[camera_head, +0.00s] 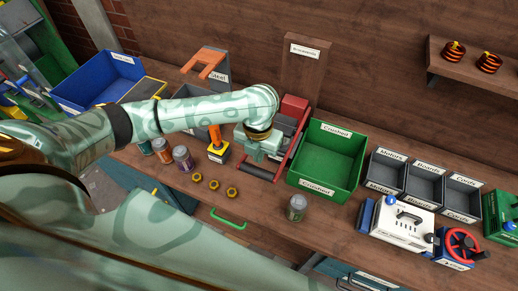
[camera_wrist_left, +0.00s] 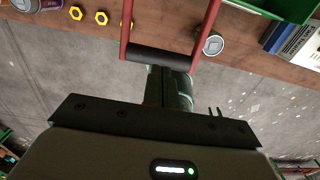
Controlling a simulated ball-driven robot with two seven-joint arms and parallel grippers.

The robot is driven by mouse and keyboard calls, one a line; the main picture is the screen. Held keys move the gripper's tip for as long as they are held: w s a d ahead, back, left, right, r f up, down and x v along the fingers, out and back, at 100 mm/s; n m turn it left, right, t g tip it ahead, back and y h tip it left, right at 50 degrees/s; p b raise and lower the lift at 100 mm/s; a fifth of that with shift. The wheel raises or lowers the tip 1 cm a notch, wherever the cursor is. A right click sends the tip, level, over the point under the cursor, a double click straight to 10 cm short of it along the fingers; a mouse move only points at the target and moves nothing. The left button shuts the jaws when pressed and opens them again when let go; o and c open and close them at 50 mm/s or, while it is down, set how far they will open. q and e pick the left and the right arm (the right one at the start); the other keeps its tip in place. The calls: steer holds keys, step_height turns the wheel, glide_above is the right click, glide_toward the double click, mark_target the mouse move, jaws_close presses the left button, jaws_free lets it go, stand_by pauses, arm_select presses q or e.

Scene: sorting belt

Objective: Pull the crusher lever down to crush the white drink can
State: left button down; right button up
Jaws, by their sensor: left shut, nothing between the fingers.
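The crusher (camera_head: 293,107) has a red block and stands left of the green bin. Its lever has red side arms and a black grip bar (camera_head: 265,172), low at the bench's front side. In the left wrist view the grip bar (camera_wrist_left: 160,55) lies across the red arms, right by my fingers. My left gripper (camera_head: 258,152) is shut and empty, over the lever's left side; whether it touches the bar I cannot tell. I cannot make out a white can; the crusher's inside is partly hidden by my gripper. My right gripper is not in view.
A grey-green can (camera_head: 297,207) stands on the bench before the green bin (camera_head: 325,160). More cans (camera_head: 183,158), yellow nuts (camera_head: 213,184) and an orange-handled tool (camera_head: 217,140) lie to the left. Grey bins (camera_head: 424,180) stand at right.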

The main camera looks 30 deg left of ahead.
mark_target(258, 169)
arm_select(q)
steer(key=shift+f, duration=0.45)
steer(key=shift+s, duration=0.1)
steer(key=shift+s+f+b, duration=0.15)
steer(key=shift+f+b, duration=0.55)
steer(key=shift+f, duration=0.45)
steer(key=shift+s+f+b, duration=0.15)
steer(key=shift+f+b, duration=0.5)
steer(key=shift+f, duration=0.45)
steer(key=shift+w+f+b, duration=0.1)
steer(key=shift+f+b, duration=0.35)
steer(key=shift+f, duration=0.45)
steer(key=shift+f+b, duration=0.65)
steer(key=shift+f, duration=0.6)
steer(key=shift+s, duration=0.2)
steer(key=shift+f, duration=0.1)
